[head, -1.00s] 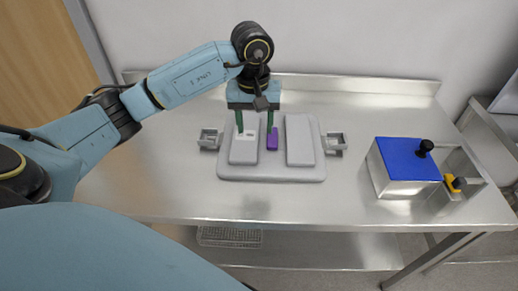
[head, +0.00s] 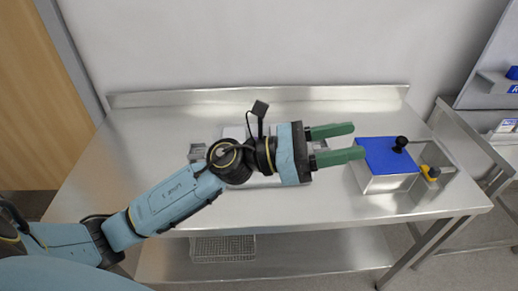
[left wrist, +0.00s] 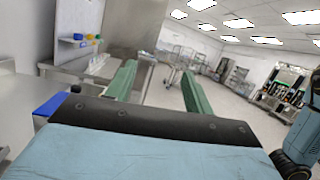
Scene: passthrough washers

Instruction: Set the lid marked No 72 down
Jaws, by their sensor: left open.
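A blue lid (head: 383,156) with a black knob (head: 401,143) sits on a square steel box (head: 388,182) at the right of the steel table. I cannot read a No 72 marking on it. The lid also shows at the left edge of the left wrist view (left wrist: 48,104). My left gripper (head: 358,142) is open and empty. Its green fingers point right and its tips appear close to the lid's left edge in the head view; the height gap is unclear. The fingers also show in the left wrist view (left wrist: 159,69). My right gripper is not in view.
A steel holder with a yellow part (head: 431,172) stands right of the box. My left arm hides most of the grey tray mid-table; a small steel bracket (head: 197,152) shows at its left. The table's left part (head: 130,160) is clear. Shelves (head: 500,85) stand at the far right.

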